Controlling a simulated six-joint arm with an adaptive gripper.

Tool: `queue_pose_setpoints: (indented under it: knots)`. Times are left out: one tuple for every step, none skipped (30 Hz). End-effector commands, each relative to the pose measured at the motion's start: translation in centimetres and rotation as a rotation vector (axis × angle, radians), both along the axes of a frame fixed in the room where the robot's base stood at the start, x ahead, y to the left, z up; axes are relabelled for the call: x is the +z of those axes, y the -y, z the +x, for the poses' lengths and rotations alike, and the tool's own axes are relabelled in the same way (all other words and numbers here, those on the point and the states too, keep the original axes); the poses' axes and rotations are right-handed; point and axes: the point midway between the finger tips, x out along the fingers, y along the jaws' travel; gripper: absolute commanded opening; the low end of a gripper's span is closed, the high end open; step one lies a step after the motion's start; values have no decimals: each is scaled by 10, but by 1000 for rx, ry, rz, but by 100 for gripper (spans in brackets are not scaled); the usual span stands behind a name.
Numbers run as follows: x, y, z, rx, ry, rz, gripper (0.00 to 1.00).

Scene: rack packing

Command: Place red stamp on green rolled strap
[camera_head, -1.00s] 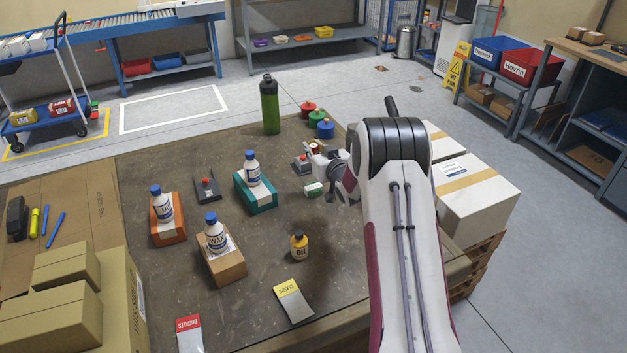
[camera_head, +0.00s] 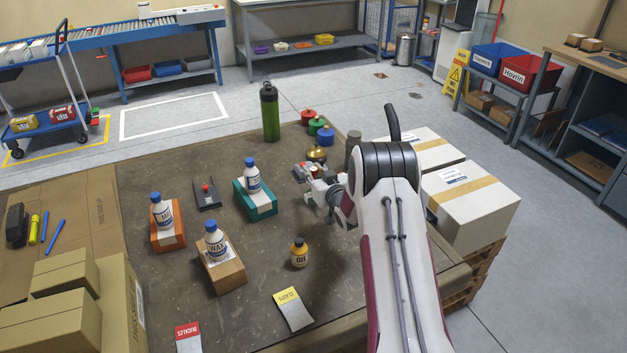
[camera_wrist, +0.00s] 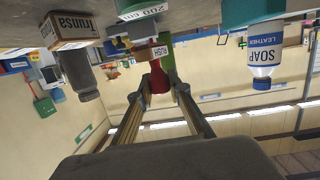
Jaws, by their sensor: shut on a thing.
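The red stamp (camera_wrist: 158,80), with a "RUSH" label on its pale lower part, is upright between my fingertips in the upside-down wrist view. My gripper (camera_wrist: 159,83) is shut on its red handle. The green rolled strap (camera_wrist: 142,10), labelled "200 cm", lies on the table right by the stamp's base. I cannot tell whether the two touch. In the head view my gripper (camera_head: 318,186) is low over the table's right side, left of my arm. The stamp and strap are too small and covered there to make out clearly.
A soap bottle (camera_head: 252,178) on a teal box (camera_head: 262,208) stands left of my gripper. A brass bell (camera_head: 316,153) and a grey bottle (camera_head: 353,150) stand behind it. Bare table (camera_head: 265,290) lies at the front.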

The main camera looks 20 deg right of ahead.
Motion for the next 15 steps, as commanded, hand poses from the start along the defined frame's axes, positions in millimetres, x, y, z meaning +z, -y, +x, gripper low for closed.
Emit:
queue_pose_setpoints:
  knots:
    - [-5, 0, 0, 0, -2, 1, 0]
    - [-7, 0, 0, 0, -2, 1, 0]
    - [-11, 0, 0, 0, -2, 1, 0]
    - [-14, 0, 0, 0, -2, 1, 0]
    - [-17, 0, 0, 0, -2, 1, 0]
    - [-21, 0, 0, 0, -2, 1, 0]
    - [-24, 0, 0, 0, -2, 1, 0]
    - [-26, 0, 0, 0, -1, 1, 0]
    - [-29, 0, 0, 0, -1, 1, 0]
    - [-31, 0, 0, 0, -1, 1, 0]
    - [-33, 0, 0, 0, -1, 0, 0]
    - [-34, 0, 0, 0, -1, 0, 0]
    - [-34, 0, 0, 0, 0, 0, 0]
    - [-34, 0, 0, 0, 0, 0, 0]
    - [-34, 0, 0, 0, 0, 0, 0]
